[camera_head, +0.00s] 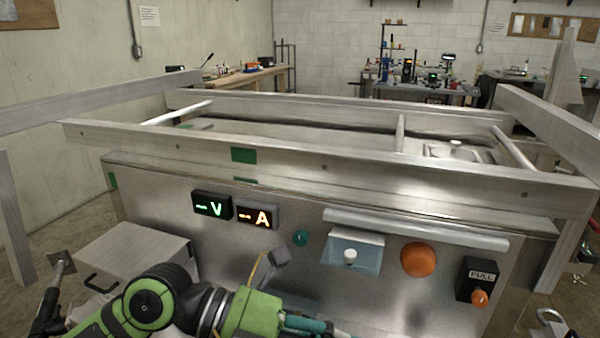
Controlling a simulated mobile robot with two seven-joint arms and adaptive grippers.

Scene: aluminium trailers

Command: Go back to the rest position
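My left arm, green and black, crosses the bottom of the head view from the left. Its wrist end, with what looks like my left gripper (305,324), is low in front of the metal front panel (170,205) of an aluminium trailer. The fingers are partly cut off by the bottom edge, so I cannot tell whether they are open or hold anything. My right gripper is not in view.
The panel carries a green V display (212,205), an orange A display (257,215), a teal button (300,238), a white knob (350,256), an orange dome (418,260) and a PULL box (477,280). A metal box (135,255) stands left. Aluminium rails (330,167) run above.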

